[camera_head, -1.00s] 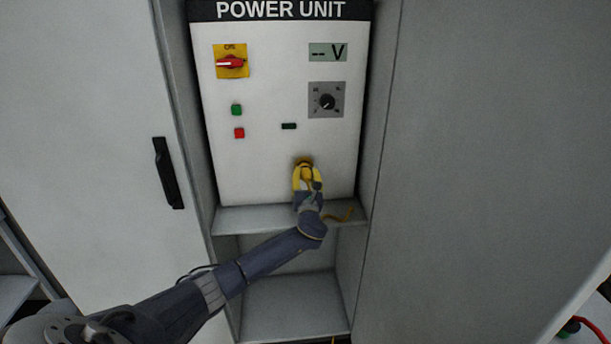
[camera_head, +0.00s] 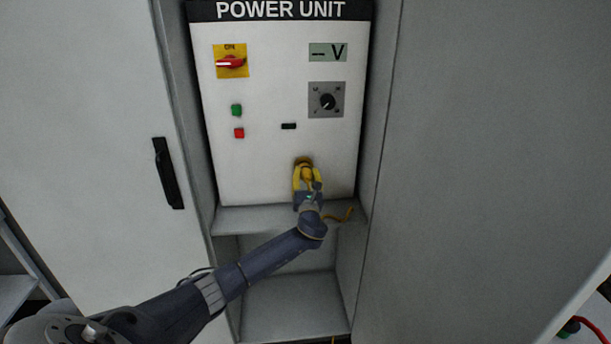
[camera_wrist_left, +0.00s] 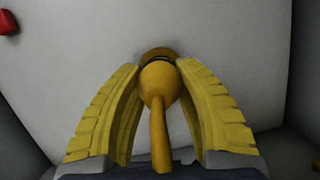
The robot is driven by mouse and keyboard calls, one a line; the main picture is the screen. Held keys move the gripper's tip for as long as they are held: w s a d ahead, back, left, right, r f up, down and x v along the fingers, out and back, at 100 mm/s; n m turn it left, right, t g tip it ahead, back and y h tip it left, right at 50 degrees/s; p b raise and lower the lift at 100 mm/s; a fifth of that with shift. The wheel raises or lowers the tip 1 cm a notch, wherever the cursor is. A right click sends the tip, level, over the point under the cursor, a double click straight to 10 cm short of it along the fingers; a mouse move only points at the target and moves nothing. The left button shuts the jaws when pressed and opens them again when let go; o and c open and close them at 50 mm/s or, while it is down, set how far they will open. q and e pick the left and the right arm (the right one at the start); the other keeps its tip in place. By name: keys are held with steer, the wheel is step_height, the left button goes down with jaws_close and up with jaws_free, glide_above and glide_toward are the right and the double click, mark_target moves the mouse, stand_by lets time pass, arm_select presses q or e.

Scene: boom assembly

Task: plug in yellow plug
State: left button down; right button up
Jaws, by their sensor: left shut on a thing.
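The yellow plug (camera_wrist_left: 158,84) is between the two yellow fingers of my left gripper (camera_wrist_left: 158,80), which is shut on it. In the left wrist view its front end meets the round brownish-yellow socket (camera_wrist_left: 158,54) on the white panel. How deep it sits in the socket cannot be told. Its cable runs back toward the wrist. In the head view my left gripper (camera_head: 306,176) is at the lower part of the power unit panel (camera_head: 260,170), the plug mostly hidden by the fingers, with the socket (camera_head: 303,160) just above. My right gripper is not in view.
The panel has a red rotary switch (camera_head: 231,63), green button (camera_head: 237,110), red button (camera_head: 239,133), dial (camera_head: 327,101) and a display (camera_head: 328,52) reading "-- V". A shelf edge (camera_head: 255,218) lies below. Cabinet walls flank the recess. Some cable (camera_head: 340,216) hangs right of the wrist.

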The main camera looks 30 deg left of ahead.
arm_select(q)
steer(key=shift+w+a, duration=0.35)
steer(key=shift+w, duration=0.1)
stand_by(0.5)
steer(key=c, duration=0.9)
jaws_free()
steer(key=shift+s+d+f, duration=0.25)
steer(key=shift+s+d, duration=0.1)
steer(key=shift+s, duration=0.1)
steer(key=v, duration=1)
steer(key=shift+s+d+f, duration=0.1)
steer(key=shift+s+d, duration=0.1)
steer(key=shift+s, duration=0.1)
